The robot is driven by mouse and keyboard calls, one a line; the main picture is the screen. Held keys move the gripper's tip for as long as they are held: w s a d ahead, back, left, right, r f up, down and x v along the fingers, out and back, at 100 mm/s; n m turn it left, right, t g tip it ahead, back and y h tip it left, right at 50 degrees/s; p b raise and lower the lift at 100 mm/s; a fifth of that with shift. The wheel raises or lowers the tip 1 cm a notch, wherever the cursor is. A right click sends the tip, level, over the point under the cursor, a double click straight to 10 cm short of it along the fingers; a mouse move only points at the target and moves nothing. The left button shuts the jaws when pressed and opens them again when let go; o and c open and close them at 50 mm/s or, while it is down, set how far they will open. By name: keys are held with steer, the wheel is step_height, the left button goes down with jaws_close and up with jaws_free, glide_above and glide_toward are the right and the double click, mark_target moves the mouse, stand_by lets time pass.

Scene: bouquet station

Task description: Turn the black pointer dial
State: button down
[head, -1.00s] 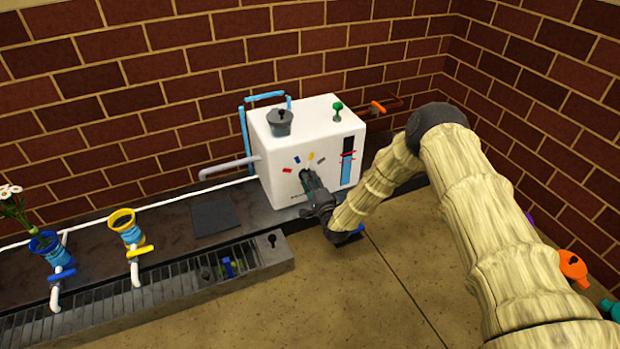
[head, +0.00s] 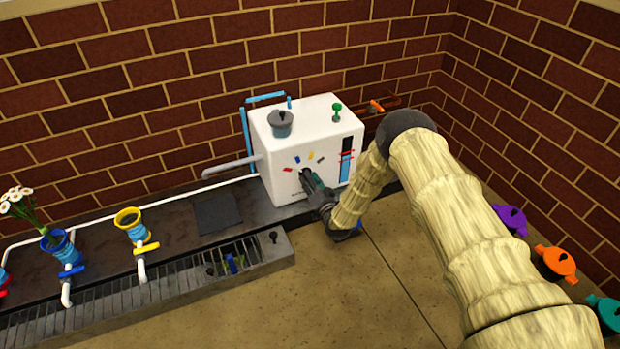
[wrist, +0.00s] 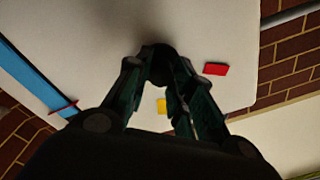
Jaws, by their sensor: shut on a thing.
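The white box machine (head: 285,190) stands against the brick wall, with red, blue, yellow and grey marks fanned on its front. My gripper (head: 306,176) reaches its front face just below these marks. In the wrist view, my gripper (wrist: 160,82) is shut on the black pointer dial (wrist: 158,66), whose dark round end shows at the fingertips. Most of the dial is hidden by the fingers, so I cannot tell which mark it points at. A red mark (wrist: 216,69) and a yellow mark (wrist: 162,106) show near the fingers.
A blue level gauge with red lines (head: 346,165) is right of the dial. A grey lidded pot (head: 281,123) and green knob (head: 337,109) are on top. Colored vases (head: 129,218) and taps stand left; several colored lids (head: 555,262) lie right.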

steer(key=shift+n+p, duration=0.6)
steer(key=shift+n, duration=1.3)
steer(key=c, duration=1.2)
jaws_free()
steer(key=v, duration=1.2)
steer(key=shift+d, duration=0.2)
